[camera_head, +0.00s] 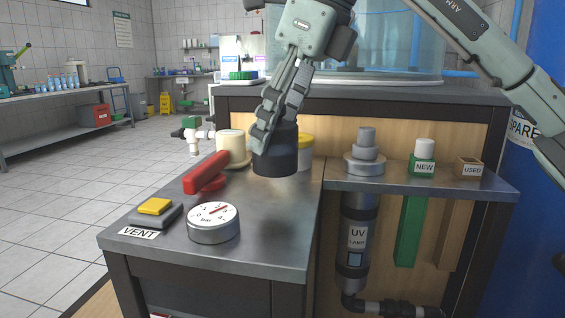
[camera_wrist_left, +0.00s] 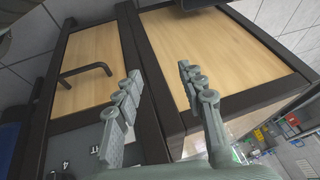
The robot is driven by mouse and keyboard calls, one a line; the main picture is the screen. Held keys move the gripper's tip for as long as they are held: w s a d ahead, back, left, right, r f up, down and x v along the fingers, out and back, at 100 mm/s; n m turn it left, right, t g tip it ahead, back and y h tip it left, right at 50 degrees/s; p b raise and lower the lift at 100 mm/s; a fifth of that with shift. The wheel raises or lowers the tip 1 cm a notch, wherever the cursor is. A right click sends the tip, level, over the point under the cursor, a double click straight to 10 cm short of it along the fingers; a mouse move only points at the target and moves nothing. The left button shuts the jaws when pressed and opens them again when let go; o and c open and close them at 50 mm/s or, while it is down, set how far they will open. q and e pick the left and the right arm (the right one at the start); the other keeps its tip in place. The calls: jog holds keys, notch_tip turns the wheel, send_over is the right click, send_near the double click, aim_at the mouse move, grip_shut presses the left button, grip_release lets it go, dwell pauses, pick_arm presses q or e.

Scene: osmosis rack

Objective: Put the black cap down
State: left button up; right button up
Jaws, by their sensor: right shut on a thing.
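The black cap (camera_head: 275,158) is a wide dark cylinder in the head view, over the left wing of the metal counter (camera_head: 265,245). My right gripper (camera_head: 273,128) comes down from above and is shut on it, with one finger down its left side. I cannot tell whether the cap's underside touches the counter. My left gripper (camera_wrist_left: 158,72) shows only in the left wrist view. It is open and empty, in front of wood panels with dark frames (camera_wrist_left: 195,60).
Left of the cap are a cream cylinder (camera_head: 231,146) and a red lever (camera_head: 206,174). A yellow-lidded container (camera_head: 305,153) stands behind it. The pressure gauge (camera_head: 213,222) and yellow VENT button (camera_head: 155,206) are nearer. Counter right of the gauge is bare.

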jog(key=shift+d+f, duration=0.4)
jog(key=shift+d, duration=0.1)
notch_tip(320, 180, down, 4)
jog(key=shift+r, duration=0.1)
pick_arm(q)
jog(key=shift+w+d+r+t+h, duration=0.15)
jog(key=shift+w+d+t, duration=0.1)
jog(key=shift+w+d, duration=0.2)
jog(key=shift+w+d+r+t+h, duration=0.15)
jog(key=shift+w+d+t, duration=0.15)
jog(key=shift+w, duration=0.2)
jog(key=shift+w+d, duration=0.15)
jog(key=shift+w, duration=0.1)
pick_arm(e)
jog(key=shift+b, duration=0.3)
jog(key=o, duration=1.1)
pick_arm(q)
jog(key=shift+w+d+r+t, duration=0.1)
jog(key=shift+w+d+t, duration=0.1)
jog(key=shift+t, duration=0.05)
pick_arm(e)
jog(key=shift+o, duration=0.2)
pick_arm(q)
jog(key=s+a+f+g+y+p, duration=0.1)
jog(key=s+a+g, duration=0.2)
jog(key=s+a, duration=0.1)
jog(key=shift+s+f, duration=0.25)
jog(key=shift+s, duration=0.5)
pick_arm(e)
jog(key=v, duration=1.2)
